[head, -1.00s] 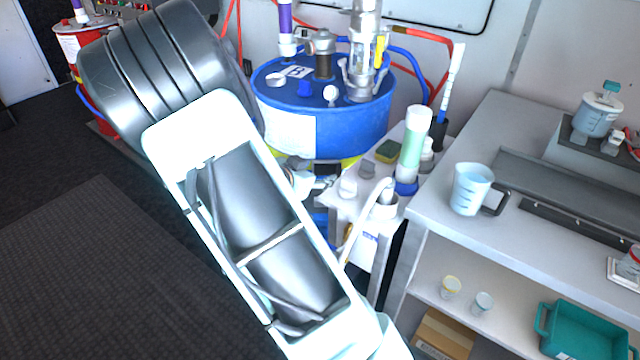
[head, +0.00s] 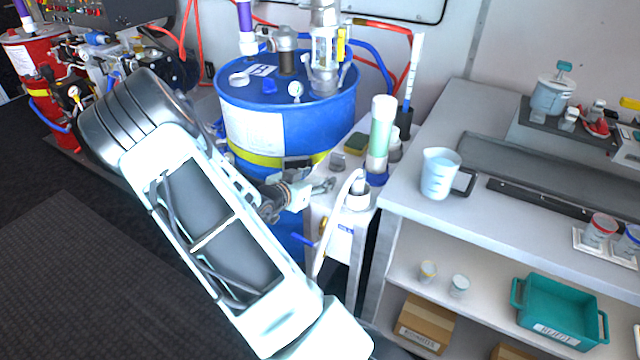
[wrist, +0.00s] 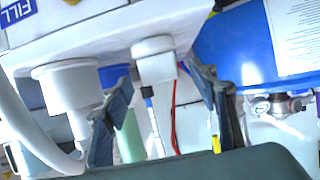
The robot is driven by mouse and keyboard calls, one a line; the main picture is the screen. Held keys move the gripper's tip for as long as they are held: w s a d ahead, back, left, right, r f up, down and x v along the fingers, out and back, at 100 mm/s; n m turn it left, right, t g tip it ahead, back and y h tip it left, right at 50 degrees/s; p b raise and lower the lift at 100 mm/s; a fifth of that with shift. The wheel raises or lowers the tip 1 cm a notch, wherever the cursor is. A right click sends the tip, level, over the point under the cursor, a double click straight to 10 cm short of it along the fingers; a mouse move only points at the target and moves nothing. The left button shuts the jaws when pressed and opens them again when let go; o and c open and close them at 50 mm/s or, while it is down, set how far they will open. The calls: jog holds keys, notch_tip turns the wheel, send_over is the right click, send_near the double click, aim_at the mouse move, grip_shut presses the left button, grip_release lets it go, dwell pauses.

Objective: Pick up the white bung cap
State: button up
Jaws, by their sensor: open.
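A short white cap (wrist: 154,60), which looks like the white bung cap, sits at the edge of a small white stand. It shows between and beyond my fingertips in the wrist view. In the head view a small pale cap (head: 338,161) stands on that stand, beside the blue drum. My gripper (wrist: 160,86) is open and empty, with one finger on each side of the cap; I cannot tell whether either touches it. In the head view my gripper (head: 322,187) is small and partly hidden at the stand's near left edge.
A white holder (wrist: 68,85) with a pale hose is close left of the cap in the wrist view. The blue drum (head: 335,115) stands behind. A green-and-white tube (head: 381,130) and a sponge (head: 356,143) are on the stand. A jug (head: 438,172) is on the bench at right.

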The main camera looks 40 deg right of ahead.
jog(key=shift+x, duration=1.1)
jog(key=c, duration=1.3)
jog(key=shift+r, duration=0.2)
